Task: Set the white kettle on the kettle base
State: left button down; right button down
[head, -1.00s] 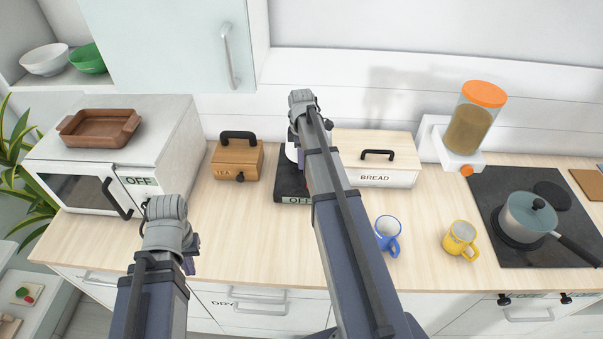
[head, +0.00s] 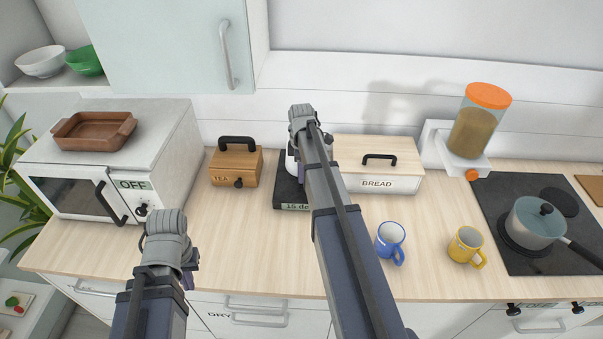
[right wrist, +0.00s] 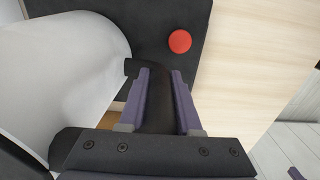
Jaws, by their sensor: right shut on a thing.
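The white kettle (right wrist: 68,62) fills the left of the right wrist view. In the head view only a white sliver (head: 291,160) shows beside my right arm. My right gripper (right wrist: 161,74) is shut on its black handle (right wrist: 158,110). The black kettle base (head: 288,193) is on the counter, partly hidden by my right arm; its label reads "15 de…", the rest covered. The kettle appears upright on the base (right wrist: 155,20); its bottom contact is hidden. My left gripper (head: 189,266) hangs over the counter's front, empty as far as seen; its fingers are unclear.
A tea box (head: 236,168) stands left of the base and a bread box (head: 378,183) right of it. A blue mug (head: 390,241) and a yellow mug (head: 465,245) stand at right front. A red button (right wrist: 180,41) is on the base. The counter front-left is clear.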

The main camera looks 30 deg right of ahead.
jog(key=c, duration=0.6)
grip_release()
jog(key=shift+f, duration=0.1)
notch_tip(320, 180, up, 12)
jog(key=p, duration=1.2)
jog(key=shift+r, duration=0.2)
jog(key=s+a+m, duration=0.2)
jog(key=s+a, duration=0.5)
jog(key=a, duration=0.3)
jog(key=s+a+m, duration=0.3)
jog(key=s+a, duration=0.3)
jog(key=a, duration=0.4)
jog(key=s+a+m+h, duration=0.1)
jog(key=s+a+m, duration=0.2)
jog(key=s+a, duration=0.4)
jog(key=a, duration=0.3)
jog(key=shift+s+a, duration=0.15)
jog(key=shift+s, duration=0.15)
